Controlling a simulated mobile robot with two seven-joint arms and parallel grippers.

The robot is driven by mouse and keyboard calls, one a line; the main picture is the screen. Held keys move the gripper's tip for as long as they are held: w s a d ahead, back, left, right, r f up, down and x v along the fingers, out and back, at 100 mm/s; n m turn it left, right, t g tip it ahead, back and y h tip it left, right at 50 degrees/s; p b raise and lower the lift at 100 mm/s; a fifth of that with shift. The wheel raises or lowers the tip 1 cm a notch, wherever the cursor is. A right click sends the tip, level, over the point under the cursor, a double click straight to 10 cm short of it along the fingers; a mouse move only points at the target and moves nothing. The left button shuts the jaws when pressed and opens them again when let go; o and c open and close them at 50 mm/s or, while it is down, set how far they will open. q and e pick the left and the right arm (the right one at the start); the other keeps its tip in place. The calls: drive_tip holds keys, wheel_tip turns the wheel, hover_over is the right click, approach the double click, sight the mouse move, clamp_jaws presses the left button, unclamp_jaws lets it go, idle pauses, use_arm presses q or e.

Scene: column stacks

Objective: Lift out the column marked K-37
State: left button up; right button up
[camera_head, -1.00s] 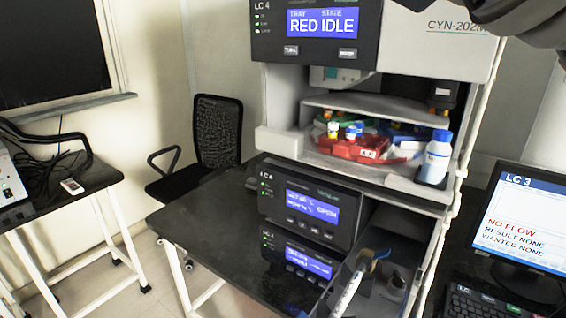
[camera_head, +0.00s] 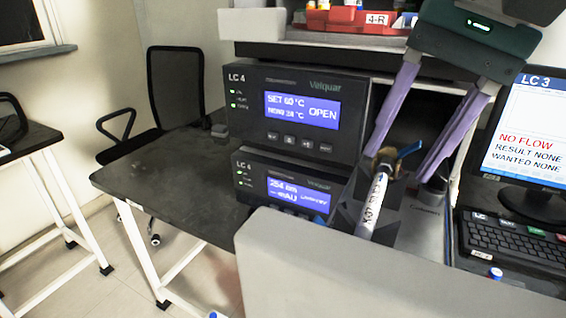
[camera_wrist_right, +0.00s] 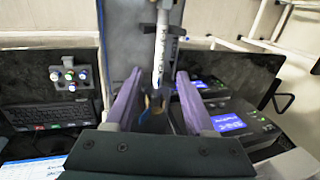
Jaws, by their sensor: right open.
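The column (camera_head: 371,208) is a slim white tube with dark lettering that seems to include 37. It leans in a dark grey open-topped holder (camera_head: 347,205), with a brass-coloured end and a blue piece (camera_head: 410,149) at its top. My right gripper (camera_head: 400,165) reaches down from the upper right with long purple fingers. It is open, and its fingertips are on either side of the column's upper end. In the right wrist view the column (camera_wrist_right: 158,55) runs between the open fingers (camera_wrist_right: 158,78), with gaps visible. My left gripper is not in view.
Left of the holder stand two LC 4 units; the upper one (camera_head: 300,115) reads OPEN, the lower one (camera_head: 285,190) stands below it. A red tray (camera_head: 345,18) of vials is above. A monitor (camera_head: 525,135) and keyboard (camera_head: 510,237) are at right.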

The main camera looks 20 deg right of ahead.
sight(377, 196)
drive_tip(key=p+x, duration=0.1)
drive_tip(key=x, duration=0.4)
drive_tip(key=shift+f, duration=0.2)
drive_tip(key=shift+c, duration=0.3)
clamp_jaws()
drive_tip(key=shift+r, duration=0.1)
idle(0.8)
